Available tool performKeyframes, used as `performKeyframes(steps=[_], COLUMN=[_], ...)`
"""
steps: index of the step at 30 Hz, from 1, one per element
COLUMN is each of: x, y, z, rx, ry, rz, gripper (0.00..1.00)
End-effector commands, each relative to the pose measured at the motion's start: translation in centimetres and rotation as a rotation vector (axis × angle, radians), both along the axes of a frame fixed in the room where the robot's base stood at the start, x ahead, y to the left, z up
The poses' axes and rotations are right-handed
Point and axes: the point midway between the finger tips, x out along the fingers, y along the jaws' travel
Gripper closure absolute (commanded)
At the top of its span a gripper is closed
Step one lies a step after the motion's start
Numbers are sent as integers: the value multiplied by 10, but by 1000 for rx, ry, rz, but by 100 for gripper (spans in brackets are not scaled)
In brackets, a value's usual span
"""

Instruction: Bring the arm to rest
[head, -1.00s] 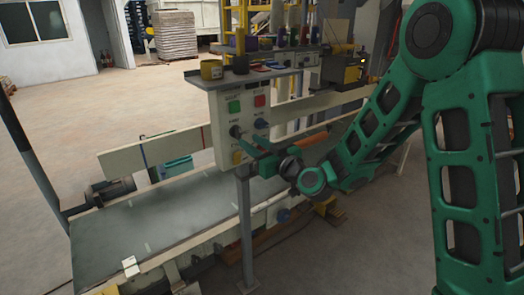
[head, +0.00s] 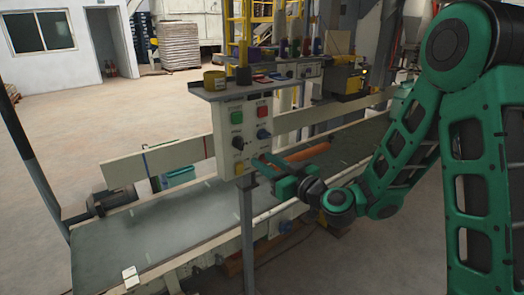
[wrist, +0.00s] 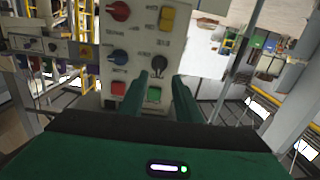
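My gripper (head: 262,166) is in front of the lower right part of the grey control panel (head: 226,155). It is open and empty: the wrist view shows its two green fingers (wrist: 163,82) apart with a gap between them. The panel carries a green button (head: 236,117), a red button (head: 262,112), a black knob (head: 238,143), a blue knob (head: 263,134) and a yellow switch (head: 239,169). A red knob (wrist: 118,11) also shows in the wrist view. The fingertips look apart from the panel. My green arm is bent at the right.
A conveyor belt (head: 110,246) runs below and behind the panel, which stands on a post (head: 247,240). A shelf (head: 218,94) above the panel holds a yellow tape roll (head: 214,80) and other small items. Open floor (head: 130,120) lies at the back left.

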Motion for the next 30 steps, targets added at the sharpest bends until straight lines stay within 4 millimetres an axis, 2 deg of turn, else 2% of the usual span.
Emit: performKeyframes(steps=[4, 8, 11, 17, 20, 24, 26, 27, 30], x=[-13, -30, -45, -87, -118, -177, -206, -227, -278], y=[-5, -28, -60, -150, -202, -272, -298, -313, -341], z=[-3, -21, -38, -68, -76, -78, -75, -73, -67], rx=[-81, -199, -285, -408, -429, -402, -367, -338, -246], ry=[43, 158, 287, 601, 778, 1032, 1137, 1207, 1366], rz=[71, 121, 117, -6, -121, -325, -423, -491, -650], gripper=[70, 70, 70, 70, 70, 70, 70, 70, 70])
